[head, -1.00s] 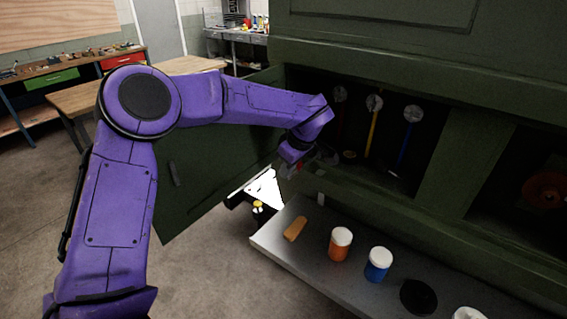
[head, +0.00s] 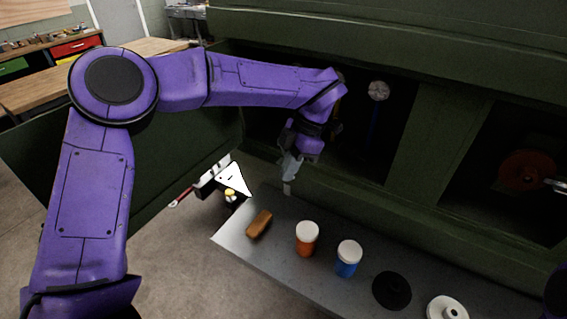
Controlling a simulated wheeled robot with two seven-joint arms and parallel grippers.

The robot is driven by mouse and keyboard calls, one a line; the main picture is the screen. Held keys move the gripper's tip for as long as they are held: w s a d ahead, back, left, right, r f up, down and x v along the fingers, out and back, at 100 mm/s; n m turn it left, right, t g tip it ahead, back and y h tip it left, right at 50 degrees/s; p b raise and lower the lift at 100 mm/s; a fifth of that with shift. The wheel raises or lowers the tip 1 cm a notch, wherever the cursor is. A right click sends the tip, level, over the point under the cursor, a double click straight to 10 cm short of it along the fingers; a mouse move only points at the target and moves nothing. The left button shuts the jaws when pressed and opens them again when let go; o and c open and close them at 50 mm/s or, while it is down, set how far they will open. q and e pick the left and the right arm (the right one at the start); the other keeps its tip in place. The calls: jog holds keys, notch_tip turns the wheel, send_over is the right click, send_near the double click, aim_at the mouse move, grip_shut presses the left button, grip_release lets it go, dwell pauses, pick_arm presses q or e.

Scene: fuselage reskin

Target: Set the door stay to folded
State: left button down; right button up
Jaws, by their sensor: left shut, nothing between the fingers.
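The green door (head: 50,165) hangs open at the left, partly behind my left arm. A small pale upright tab (head: 287,188) stands at the back edge of the grey shelf; I cannot tell whether it is the door stay. No other part is clearly the stay. My left gripper (head: 289,172) points down in front of the dark cabinet opening, with its fingers shut and empty. Its tips are just above the tab in the picture; I cannot tell whether they touch it. My right gripper is out of view.
The grey shelf (head: 232,237) carries an orange-brown block (head: 259,224), an orange jar (head: 306,240), a blue jar (head: 348,259), a black disc (head: 392,290) and a white round part (head: 446,309). A red wheel (head: 525,170) sits in the right bay.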

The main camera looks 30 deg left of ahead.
pick_arm(q)
jog(key=shift+d+r+n, duration=0.1)
jog(key=shift+d+n, duration=0.15)
jog(key=shift+n, duration=0.05)
jog(key=shift+w, duration=0.2)
jog(key=shift+s, duration=0.15)
dwell(0.3)
